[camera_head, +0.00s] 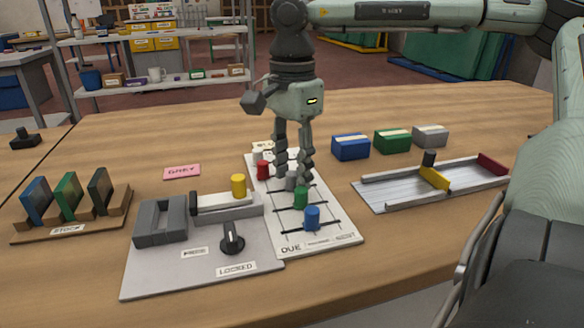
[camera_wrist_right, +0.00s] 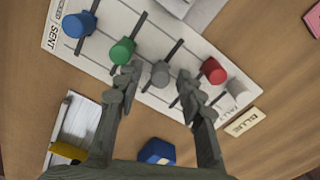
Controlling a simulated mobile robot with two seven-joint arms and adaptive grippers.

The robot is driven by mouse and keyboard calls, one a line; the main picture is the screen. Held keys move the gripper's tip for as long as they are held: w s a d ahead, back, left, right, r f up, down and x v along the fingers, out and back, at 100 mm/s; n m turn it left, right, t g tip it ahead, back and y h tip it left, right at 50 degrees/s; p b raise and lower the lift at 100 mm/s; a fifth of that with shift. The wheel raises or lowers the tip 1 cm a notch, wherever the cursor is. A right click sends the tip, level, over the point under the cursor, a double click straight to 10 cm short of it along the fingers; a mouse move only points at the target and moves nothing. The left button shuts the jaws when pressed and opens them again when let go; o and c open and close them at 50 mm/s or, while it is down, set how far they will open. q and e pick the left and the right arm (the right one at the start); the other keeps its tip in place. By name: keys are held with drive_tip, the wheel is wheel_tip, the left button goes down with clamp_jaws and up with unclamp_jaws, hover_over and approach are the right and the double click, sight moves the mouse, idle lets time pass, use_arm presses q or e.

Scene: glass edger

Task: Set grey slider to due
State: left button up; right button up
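The slider board (camera_head: 330,238) lies on the table with white, red, grey, green and blue knobs on parallel tracks. Its front edge reads DUE at the left end and SENT at the right end; the middle label is hard to read. The grey slider (camera_head: 291,181) sits between the red (camera_head: 263,170) and green (camera_head: 301,198) ones. My right gripper (camera_head: 292,172) is pointing down over the board, open. In the wrist view, the grey knob (camera_wrist_right: 160,73) shows between its fingertips (camera_wrist_right: 159,82), with gaps on both sides. My left gripper is out of view.
Left of the board is a grey panel (camera_head: 190,272) with a yellow knob and a dial at LOCKED. A rack of coloured plates (camera_head: 70,222) stands far left. A metal track (camera_head: 400,197) with a yellow carriage lies right. Blue, green and grey boxes (camera_head: 392,140) stand behind.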

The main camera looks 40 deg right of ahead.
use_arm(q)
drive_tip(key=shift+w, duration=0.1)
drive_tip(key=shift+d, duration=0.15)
use_arm(e)
clamp_jaws()
